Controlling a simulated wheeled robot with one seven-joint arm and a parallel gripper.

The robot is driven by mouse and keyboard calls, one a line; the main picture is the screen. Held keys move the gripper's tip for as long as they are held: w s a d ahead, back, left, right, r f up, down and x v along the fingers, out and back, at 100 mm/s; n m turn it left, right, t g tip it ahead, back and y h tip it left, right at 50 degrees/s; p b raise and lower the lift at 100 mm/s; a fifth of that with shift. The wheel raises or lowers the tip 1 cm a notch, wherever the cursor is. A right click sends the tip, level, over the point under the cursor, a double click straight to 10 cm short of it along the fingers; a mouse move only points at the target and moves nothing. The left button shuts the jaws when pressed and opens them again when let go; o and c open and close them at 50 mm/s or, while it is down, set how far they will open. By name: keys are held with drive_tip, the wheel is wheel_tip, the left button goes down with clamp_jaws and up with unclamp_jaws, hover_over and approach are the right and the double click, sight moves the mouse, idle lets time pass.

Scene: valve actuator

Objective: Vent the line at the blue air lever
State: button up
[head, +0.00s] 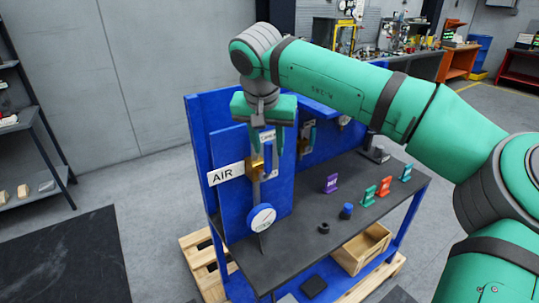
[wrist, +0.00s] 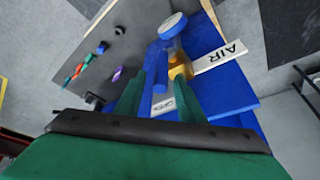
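The blue air lever (head: 267,162) stands upright at the brass valve (head: 254,167), beside the white AIR sign (head: 226,174). My gripper (head: 267,149) points down from above at the lever's upper end. In the wrist view my gripper (wrist: 159,78) has its two green fingers apart, with the blue lever (wrist: 160,80) showing between them. I cannot tell whether either finger touches it. The brass valve (wrist: 180,70) lies just beyond the right finger. A round gauge with a blue rim (head: 262,218) sits below the valve.
A blue back panel (head: 201,137) stands behind the valve. The dark bench top (head: 300,225) holds a purple tag (head: 331,183), red and green tags, and a blue cap (head: 346,211). A wooden crate (head: 362,249) sits lower down. Open floor lies at the left.

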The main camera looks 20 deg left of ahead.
sight(266, 163)
drive_tip(key=x, duration=0.4)
drive_tip(key=shift+f, duration=0.2)
clamp_jaws()
